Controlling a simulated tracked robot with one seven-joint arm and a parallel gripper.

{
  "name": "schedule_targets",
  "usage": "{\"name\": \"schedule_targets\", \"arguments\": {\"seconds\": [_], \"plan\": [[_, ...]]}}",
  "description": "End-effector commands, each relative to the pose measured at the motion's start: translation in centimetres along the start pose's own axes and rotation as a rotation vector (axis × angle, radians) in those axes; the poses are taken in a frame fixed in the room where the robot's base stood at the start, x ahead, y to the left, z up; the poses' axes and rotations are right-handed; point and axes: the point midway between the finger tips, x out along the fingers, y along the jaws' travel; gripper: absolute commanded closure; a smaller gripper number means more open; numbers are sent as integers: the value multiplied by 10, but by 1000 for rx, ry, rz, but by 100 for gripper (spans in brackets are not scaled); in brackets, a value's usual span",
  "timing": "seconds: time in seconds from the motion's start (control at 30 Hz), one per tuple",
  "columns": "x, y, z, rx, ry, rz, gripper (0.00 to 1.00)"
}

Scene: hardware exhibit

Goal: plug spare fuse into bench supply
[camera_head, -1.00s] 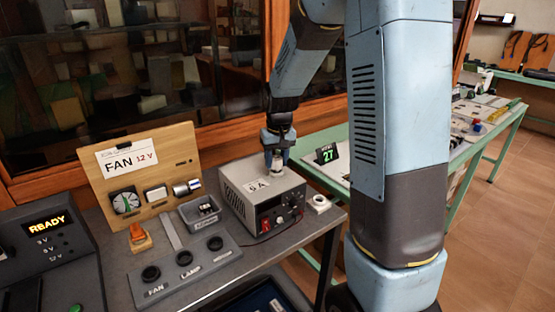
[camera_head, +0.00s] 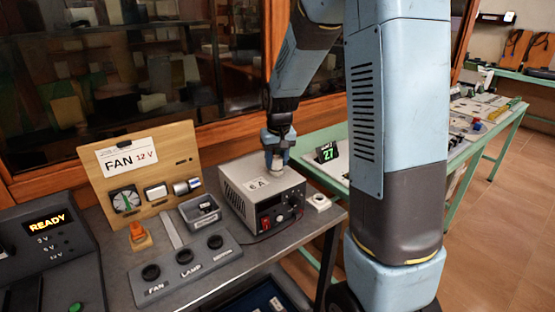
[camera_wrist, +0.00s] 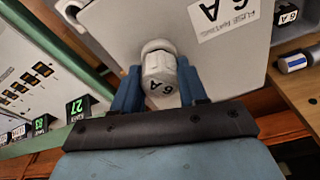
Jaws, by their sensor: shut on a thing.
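My gripper (camera_head: 278,152) is above the rear right of that top, pointing down. In the wrist view, its blue fingers (camera_wrist: 158,88) are shut on a pale cylindrical fuse (camera_wrist: 160,72) with an "A" marking. The fuse stands upright, its far end at a whitish round collar (camera_wrist: 156,46) on the supply top. I cannot tell how deep it sits; the fuse hides the contact.
A grey tray (camera_head: 190,226) with small parts stands left of the supply. A wooden fan board (camera_head: 180,140) stands behind left. Glass cabinets rise behind.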

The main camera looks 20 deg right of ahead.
Motion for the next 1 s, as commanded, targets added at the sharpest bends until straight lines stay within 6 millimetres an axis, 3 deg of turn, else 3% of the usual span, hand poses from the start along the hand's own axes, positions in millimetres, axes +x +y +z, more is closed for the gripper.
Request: {"name": "schedule_targets", "arguments": {"seconds": [0.5,0.53,0.8,1.0], "plan": [[5,0,1,0,0,0,92],[5,0,1,0,1,0,55],[5,0,1,1,0,0,29],[5,0,1,1,0,0,26]]}}
